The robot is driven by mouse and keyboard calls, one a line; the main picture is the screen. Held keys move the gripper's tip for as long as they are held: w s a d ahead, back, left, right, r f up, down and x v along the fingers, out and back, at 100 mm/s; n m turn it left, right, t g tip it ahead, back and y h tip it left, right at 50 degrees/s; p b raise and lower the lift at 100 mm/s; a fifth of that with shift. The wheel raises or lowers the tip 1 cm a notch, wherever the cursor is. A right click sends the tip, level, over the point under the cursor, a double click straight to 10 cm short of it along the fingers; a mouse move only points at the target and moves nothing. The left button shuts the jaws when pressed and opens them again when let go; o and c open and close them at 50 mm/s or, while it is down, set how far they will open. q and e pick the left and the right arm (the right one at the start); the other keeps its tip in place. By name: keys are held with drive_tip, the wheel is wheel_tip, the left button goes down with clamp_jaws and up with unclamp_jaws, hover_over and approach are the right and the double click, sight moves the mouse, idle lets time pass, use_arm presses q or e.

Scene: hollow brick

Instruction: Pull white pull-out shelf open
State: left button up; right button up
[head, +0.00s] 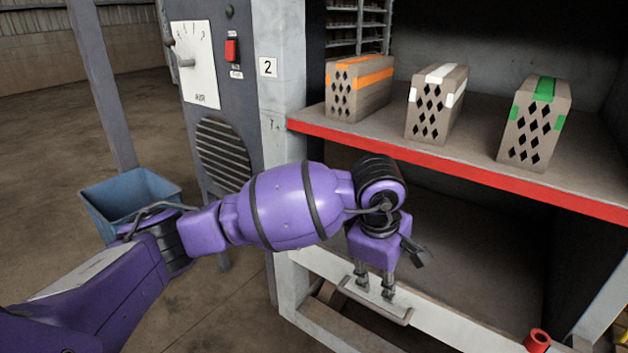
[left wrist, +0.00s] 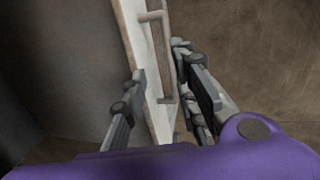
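The white pull-out shelf (head: 445,328) is the low shelf under the red-edged one, with a pale front edge and a grey bar handle (head: 402,319). My left gripper (head: 375,291) points down at this handle. In the left wrist view, the white front (left wrist: 140,52) and the handle (left wrist: 167,55) run between the two fingers of my left gripper (left wrist: 165,98). The fingers stand apart, one on each side, and look open. Whether either finger touches the handle is unclear. My right gripper is not in view.
Three hollow bricks, marked orange (head: 374,78), white (head: 440,92) and green (head: 540,112), stand on the upper shelf with a red edge (head: 455,170). A blue bin (head: 110,210) stands on the floor at left. A red ring-shaped thing (head: 537,341) is at the lower right.

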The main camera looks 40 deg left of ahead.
sight(373, 305)
use_arm(q)
drive_tip(key=shift+y, duration=0.3)
drive_tip(key=b+x, duration=0.1)
drive_tip(key=x, duration=0.1)
drive_tip(key=b+x, duration=0.1)
drive_tip(key=x, duration=0.2)
drive_tip(key=s+b+x, duration=0.1)
drive_tip(key=x, duration=0.1)
drive_tip(key=shift+a+f, duration=0.4)
drive_tip(key=shift+r, duration=0.1)
drive_tip(key=shift+c, duration=0.2)
clamp_jaws()
